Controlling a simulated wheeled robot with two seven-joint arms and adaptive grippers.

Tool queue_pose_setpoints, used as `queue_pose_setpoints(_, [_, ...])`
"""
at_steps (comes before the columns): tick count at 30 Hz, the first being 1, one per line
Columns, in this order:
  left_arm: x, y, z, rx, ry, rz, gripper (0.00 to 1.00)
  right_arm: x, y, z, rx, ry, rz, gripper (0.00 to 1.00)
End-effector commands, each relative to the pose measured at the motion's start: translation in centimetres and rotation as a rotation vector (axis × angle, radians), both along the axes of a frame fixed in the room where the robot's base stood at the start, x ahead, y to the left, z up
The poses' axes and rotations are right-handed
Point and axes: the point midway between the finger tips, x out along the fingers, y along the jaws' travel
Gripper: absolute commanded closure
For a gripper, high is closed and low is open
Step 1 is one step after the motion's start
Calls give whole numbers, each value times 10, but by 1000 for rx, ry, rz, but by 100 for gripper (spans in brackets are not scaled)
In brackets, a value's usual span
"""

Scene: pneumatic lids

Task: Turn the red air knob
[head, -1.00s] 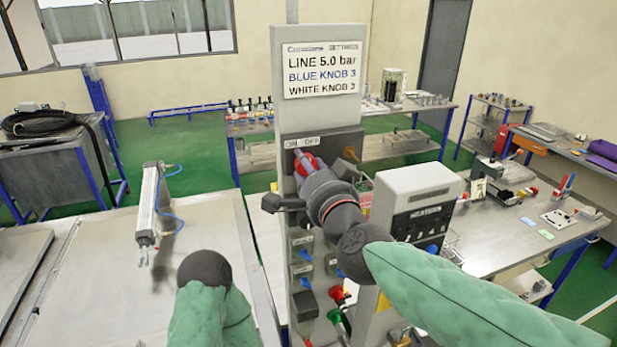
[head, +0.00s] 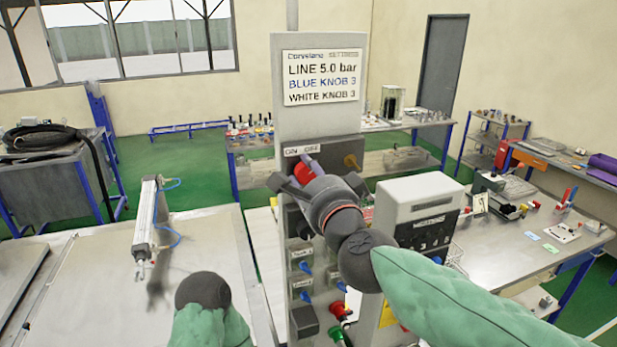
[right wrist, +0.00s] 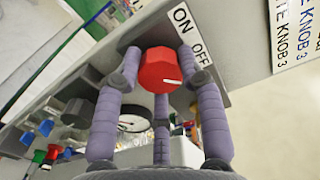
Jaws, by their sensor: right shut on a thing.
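The red air knob (head: 302,172) is on the upper front of the grey panel, below the ON/OFF label (head: 301,150). My right gripper (head: 312,170) is shut on it. In the right wrist view, the fingers of the right gripper (right wrist: 160,72) surround the red knob (right wrist: 158,66), one on each side and a third below. The knob's white mark points right, toward the side with the OFF word (right wrist: 202,54). My left arm shows at the bottom left of the head view, but its gripper does not show.
A yellow knob (head: 352,161) is just right of the red one. Blue knobs (head: 305,267) are lower on the panel. A grey box (head: 420,195) stands right of my right wrist. A cylinder (head: 146,217) lies on the left bench.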

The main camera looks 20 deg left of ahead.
Motion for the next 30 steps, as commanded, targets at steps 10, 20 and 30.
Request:
queue_pose_setpoints(10, [0,0,0,0,0,0,60,0,1,-1,1,3,1,52])
queue_pose_setpoints(20, [0,0,0,0,0,0,60,0,0,0,1,1,0,37])
queue_pose_setpoints(30, [0,0,0,0,0,0,60,-24,-16,1,2,-2,0,37])
